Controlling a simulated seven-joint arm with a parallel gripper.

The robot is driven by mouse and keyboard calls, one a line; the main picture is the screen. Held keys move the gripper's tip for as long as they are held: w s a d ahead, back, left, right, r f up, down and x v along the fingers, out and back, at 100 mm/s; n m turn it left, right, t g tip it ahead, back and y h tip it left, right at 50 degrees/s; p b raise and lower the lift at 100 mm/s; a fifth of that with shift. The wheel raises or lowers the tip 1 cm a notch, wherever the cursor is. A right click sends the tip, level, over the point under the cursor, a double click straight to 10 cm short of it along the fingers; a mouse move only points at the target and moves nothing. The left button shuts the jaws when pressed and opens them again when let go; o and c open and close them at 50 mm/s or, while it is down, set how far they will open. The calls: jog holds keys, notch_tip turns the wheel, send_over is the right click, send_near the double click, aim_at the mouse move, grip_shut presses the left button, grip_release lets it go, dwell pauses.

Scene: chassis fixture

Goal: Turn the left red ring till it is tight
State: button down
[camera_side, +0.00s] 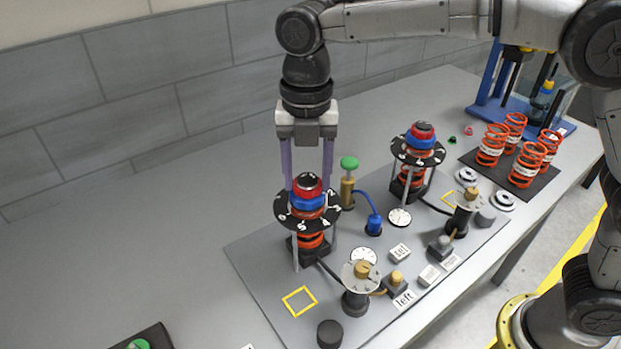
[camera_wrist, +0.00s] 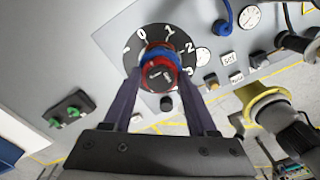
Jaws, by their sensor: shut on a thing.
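The left red ring (camera_side: 307,192) sits on top of the left spring stand, above a blue ring (camera_side: 309,203) and a black dial with white numbers (camera_side: 291,217). An orange spring (camera_side: 311,241) stands below the dial. My gripper (camera_side: 308,187) points straight down over it, its two purple-grey fingers closed on opposite sides of the red ring. In the wrist view the red ring (camera_wrist: 152,86) is between the fingertips (camera_wrist: 160,80), with the numbered dial (camera_wrist: 140,42) behind. I cannot tell from these frames how tight the ring is.
A similar stand with a second red ring (camera_side: 423,131) is to the right. A green-topped post (camera_side: 349,163), a blue hose fitting (camera_side: 374,224), gauges and brass-topped posts (camera_side: 361,270) stand close by. Several orange springs (camera_side: 527,163) are on a black mat. The table's left side is mostly clear.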

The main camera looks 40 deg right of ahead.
jog(key=m, duration=1.7)
dwell(0.4)
jog(key=c, duration=0.5)
grip_release()
jog(key=shift+r, duration=3.55)
